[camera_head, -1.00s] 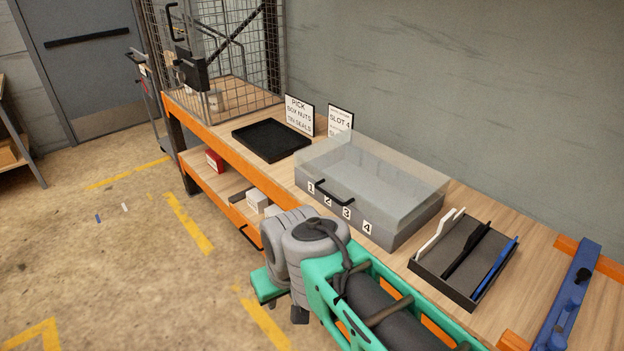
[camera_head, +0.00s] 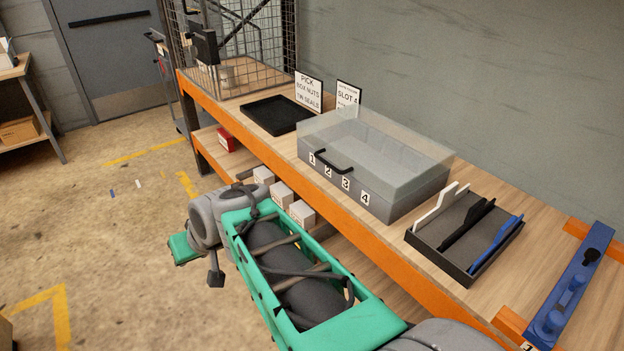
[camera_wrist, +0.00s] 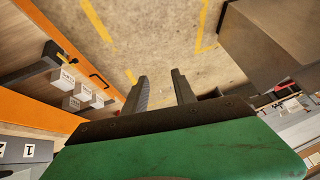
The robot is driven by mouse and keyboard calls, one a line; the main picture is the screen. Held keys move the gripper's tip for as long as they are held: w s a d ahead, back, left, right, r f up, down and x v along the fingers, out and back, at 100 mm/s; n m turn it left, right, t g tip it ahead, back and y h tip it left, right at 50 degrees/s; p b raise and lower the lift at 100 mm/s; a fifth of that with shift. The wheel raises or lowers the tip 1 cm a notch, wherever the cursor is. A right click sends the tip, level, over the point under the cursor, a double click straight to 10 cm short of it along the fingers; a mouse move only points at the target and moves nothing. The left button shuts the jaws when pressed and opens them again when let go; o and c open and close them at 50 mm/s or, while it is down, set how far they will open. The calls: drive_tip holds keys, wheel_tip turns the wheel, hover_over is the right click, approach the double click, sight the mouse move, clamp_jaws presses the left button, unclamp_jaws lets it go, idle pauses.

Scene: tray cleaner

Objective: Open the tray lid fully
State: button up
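The tray is a grey box (camera_head: 400,205) on the workbench with front labels 1 to 4. Its clear lid (camera_head: 420,170) lies down over the top, with a black handle (camera_head: 333,163) at the front left. A grey corner of the tray with label 1 shows in the wrist view (camera_wrist: 12,152) at the lower left. My gripper (camera_wrist: 162,84) is open and empty, its two dark fingers apart over the floor. It is off the bench front, clear of the handle. In the head view its fingers are hard to make out.
A black flat tray (camera_head: 277,115) and two signs stand left of the box. A dark holder (camera_head: 455,255) with white, black and blue pieces sits to its right, then a blue fixture (camera_head: 572,290). White boxes (camera_head: 281,193) sit on the lower shelf. The floor left is open.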

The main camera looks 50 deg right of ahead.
drive_tip(key=w+d+f+m+t+b, duration=0.3)
drive_tip(key=w+d+f+b, duration=0.15)
drive_tip(key=d, duration=0.25)
drive_tip(key=d+m+t+h+b, duration=0.3)
drive_tip(key=d+m+t+b, duration=0.3)
drive_tip(key=d, duration=0.9)
drive_tip(key=m+t+h+b, duration=0.1)
drive_tip(key=m+h+b, duration=0.45)
drive_tip(key=h, duration=0.25)
approach(325, 161)
drive_tip(key=shift+m, duration=0.45)
drive_tip(key=x, duration=0.9)
drive_tip(key=shift+d+f, duration=0.1)
drive_tip(key=shift+f, duration=0.2)
drive_tip(key=shift+w+d+r, duration=0.1)
drive_tip(key=shift+w+d, duration=0.15)
drive_tip(key=shift+w, duration=0.15)
drive_tip(key=shift+c, duration=0.5)
clamp_jaws()
